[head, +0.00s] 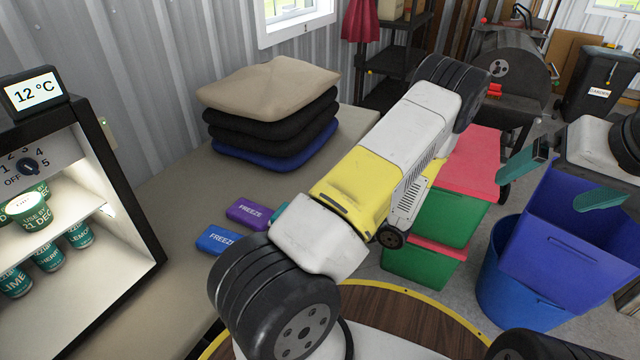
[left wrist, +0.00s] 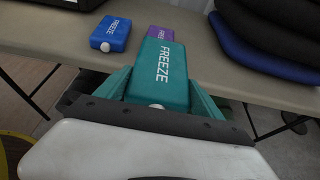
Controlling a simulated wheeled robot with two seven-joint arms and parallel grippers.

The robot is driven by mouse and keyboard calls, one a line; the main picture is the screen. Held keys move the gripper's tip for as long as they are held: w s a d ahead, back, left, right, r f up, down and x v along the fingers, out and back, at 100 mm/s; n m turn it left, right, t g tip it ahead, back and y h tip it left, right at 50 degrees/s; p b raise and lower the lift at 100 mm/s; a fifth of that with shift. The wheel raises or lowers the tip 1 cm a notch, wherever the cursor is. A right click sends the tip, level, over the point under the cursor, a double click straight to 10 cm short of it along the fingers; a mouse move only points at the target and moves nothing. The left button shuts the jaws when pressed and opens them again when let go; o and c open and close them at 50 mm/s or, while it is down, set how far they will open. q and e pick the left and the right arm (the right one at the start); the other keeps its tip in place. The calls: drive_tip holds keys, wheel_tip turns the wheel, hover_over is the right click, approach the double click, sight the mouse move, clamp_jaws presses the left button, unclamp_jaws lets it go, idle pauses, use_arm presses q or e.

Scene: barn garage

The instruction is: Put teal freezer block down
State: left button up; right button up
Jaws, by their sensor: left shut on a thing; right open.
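The teal freezer block (left wrist: 159,75), lettered FREEZE, is between the teal fingers of my left gripper (left wrist: 160,95) in the left wrist view. The gripper is shut on it. The block is at the table's edge, partly covering the purple freezer block; whether it touches the table cannot be told. In the head view my left arm hides most of this gripper; only a sliver of teal shows beside the purple block. My right gripper (head: 563,178) is open and empty at the right, above a blue bin.
The purple block (head: 252,212) and a blue freezer block (head: 217,240) lie on the beige table (head: 170,212). A cushion stack (head: 270,112) stands behind, an open mini fridge (head: 130,190) at left. Bare table lies between them. Crates (head: 440,217) and the blue bin (head: 565,245) stand right.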

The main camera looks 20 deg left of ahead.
use_arm(q)
drive_tip(key=w+a+f, duration=0.2)
drive_tip(key=w+a, duration=0.2)
drive_tip(key=w, duration=0.2)
drive_tip(key=w+a+f, duration=0.2)
drive_tip(key=w+a, duration=0.2)
drive_tip(key=w, duration=0.3)
drive_tip(key=shift+f, duration=0.4)
drive_tip(key=shift+f, duration=0.1)
drive_tip(key=o, duration=1.9)
